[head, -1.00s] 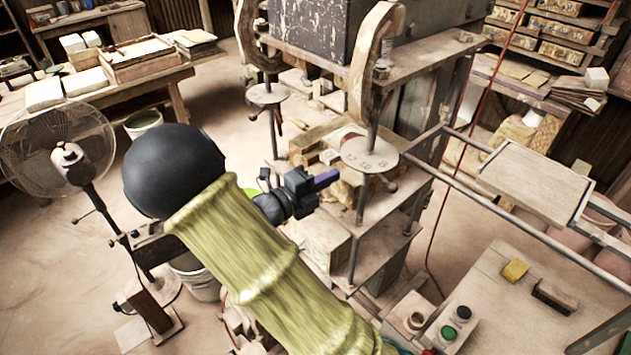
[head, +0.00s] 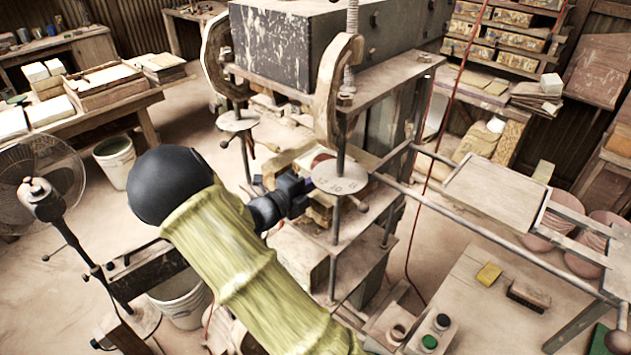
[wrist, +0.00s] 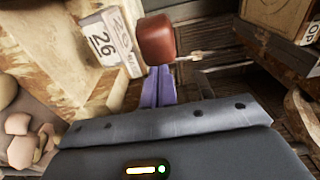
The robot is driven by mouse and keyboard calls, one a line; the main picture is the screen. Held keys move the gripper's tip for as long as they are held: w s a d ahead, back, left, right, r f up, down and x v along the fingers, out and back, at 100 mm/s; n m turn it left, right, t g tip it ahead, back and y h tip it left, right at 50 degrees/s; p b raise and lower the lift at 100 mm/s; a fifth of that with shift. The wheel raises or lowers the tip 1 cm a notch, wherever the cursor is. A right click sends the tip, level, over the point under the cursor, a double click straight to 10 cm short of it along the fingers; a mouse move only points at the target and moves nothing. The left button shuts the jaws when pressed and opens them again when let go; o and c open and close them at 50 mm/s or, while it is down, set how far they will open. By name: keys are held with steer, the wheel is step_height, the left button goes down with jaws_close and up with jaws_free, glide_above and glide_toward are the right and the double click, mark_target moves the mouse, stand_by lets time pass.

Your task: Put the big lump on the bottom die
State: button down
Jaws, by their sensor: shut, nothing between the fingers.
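My gripper (head: 300,193) reaches to the press, left of the round numbered plate (head: 341,178) in the head view. In the wrist view its purple fingers (wrist: 158,72) are together and empty. A smooth reddish-brown lump (wrist: 157,38) stands just beyond the fingertips; I cannot tell whether they touch it. A reddish shape (head: 322,162) shows in the press in the head view, partly hidden behind the plate and post; it may be this lump. Pale yellowish blocks (head: 285,160) sit around it. I cannot make out the bottom die clearly.
A block labelled 26 (wrist: 103,44) stands close left of the fingers in the wrist view. Several rounded pale lumps (wrist: 20,140) lie at lower left. Press posts and the plate crowd my gripper. A fan (head: 40,185) stands at left, a button box (head: 430,335) at lower right.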

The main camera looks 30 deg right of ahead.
steer(key=shift+w+d+r+p, duration=0.25)
steer(key=shift+w+d+p, duration=0.15)
steer(key=shift+w+p, duration=0.25)
steer(key=shift+w+d+f, duration=0.2)
steer(key=shift+w, duration=0.2)
steer(key=shift+s, duration=0.1)
steer(key=shift+s+a+p, duration=0.3)
steer(key=shift+p, duration=0.25)
steer(key=s+a+p, duration=0.1)
steer(key=s+a, duration=0.1)
steer(key=s, duration=0.1)
steer(key=shift+a, duration=0.15)
steer(key=b+v, duration=0.2)
steer(key=v, duration=0.7)
steer(key=shift+w, duration=0.1)
